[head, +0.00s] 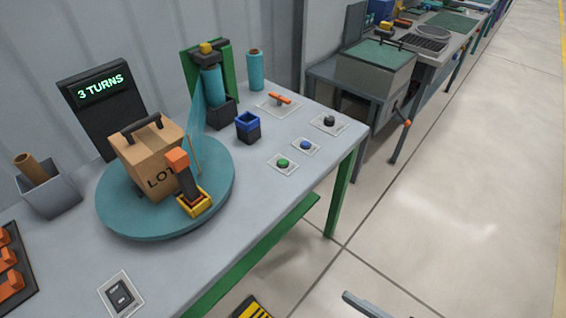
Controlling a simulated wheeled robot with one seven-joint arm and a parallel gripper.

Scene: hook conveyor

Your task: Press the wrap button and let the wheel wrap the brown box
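The brown box (138,164), with a dark handle on top and "LOT" lettering on its side, sits on the round teal wheel (120,222). An orange-topped dark post (183,178) in a yellow base stands at the wheel's front edge, partly covering the box. Teal film (195,112) runs from a roll (211,86) on a green stand towards the box's right side. A green button (283,163), a blue button (306,145) and a black knob (329,120) sit on white plates; I cannot read which is the wrap button. My gripper is not clearly visible.
A dark display (102,88) reads "3 TURNS". An orange lever (280,98), a blue-rimmed cup (248,127), a spare teal roll (255,70) and a rocker switch (121,295) are on the table (240,200). Open floor (440,220) lies to the right.

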